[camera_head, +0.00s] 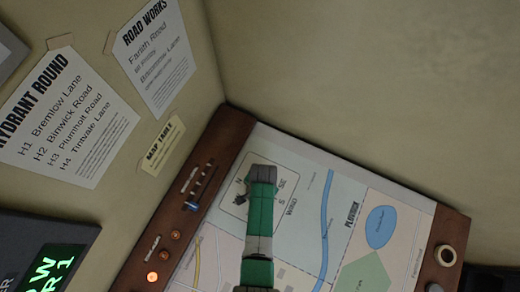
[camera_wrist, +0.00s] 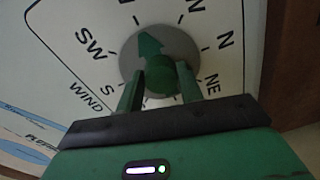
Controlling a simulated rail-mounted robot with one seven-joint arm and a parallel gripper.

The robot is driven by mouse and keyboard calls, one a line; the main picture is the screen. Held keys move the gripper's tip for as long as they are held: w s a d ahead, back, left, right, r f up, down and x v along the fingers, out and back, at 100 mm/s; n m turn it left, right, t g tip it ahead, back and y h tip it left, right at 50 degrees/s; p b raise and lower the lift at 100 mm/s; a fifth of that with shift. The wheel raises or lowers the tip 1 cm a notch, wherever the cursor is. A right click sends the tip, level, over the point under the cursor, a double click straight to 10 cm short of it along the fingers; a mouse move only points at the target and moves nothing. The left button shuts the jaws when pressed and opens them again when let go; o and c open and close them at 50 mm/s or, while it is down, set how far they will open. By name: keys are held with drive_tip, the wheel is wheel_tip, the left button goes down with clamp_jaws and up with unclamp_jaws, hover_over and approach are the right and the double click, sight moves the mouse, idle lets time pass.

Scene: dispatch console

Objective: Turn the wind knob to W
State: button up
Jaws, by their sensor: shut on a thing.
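The wind knob (camera_wrist: 187,42) is a grey disc with a green arrow and a green grip on a white dial. In the wrist view the arrow points up and slightly left, close to the tick below the partly cut-off W, between SW and NW. My gripper (camera_wrist: 160,88) is shut on the knob's green grip, one finger on each side. In the head view my gripper (camera_head: 261,174) covers the knob; the wind dial (camera_head: 233,208) shows around it, with N, SE and S readable.
The map board (camera_head: 308,172) lies around the dial. Left of it, the wooden frame (camera_head: 225,143) carries a slider (camera_head: 192,206) and a lit orange button (camera_head: 152,277). A cream ring (camera_head: 445,256) sits at the right edge. Paper notes hang on the wall.

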idle(0.4)
drive_tip(key=o, duration=1)
drive_tip(key=shift+r, duration=0.1)
wheel_tip(320, 180, up, 8)
drive_tip(key=shift+s+d+f+p, duration=0.1)
drive_tip(key=shift+d+f+p, duration=0.05)
drive_tip(key=shift+p, duration=0.5)
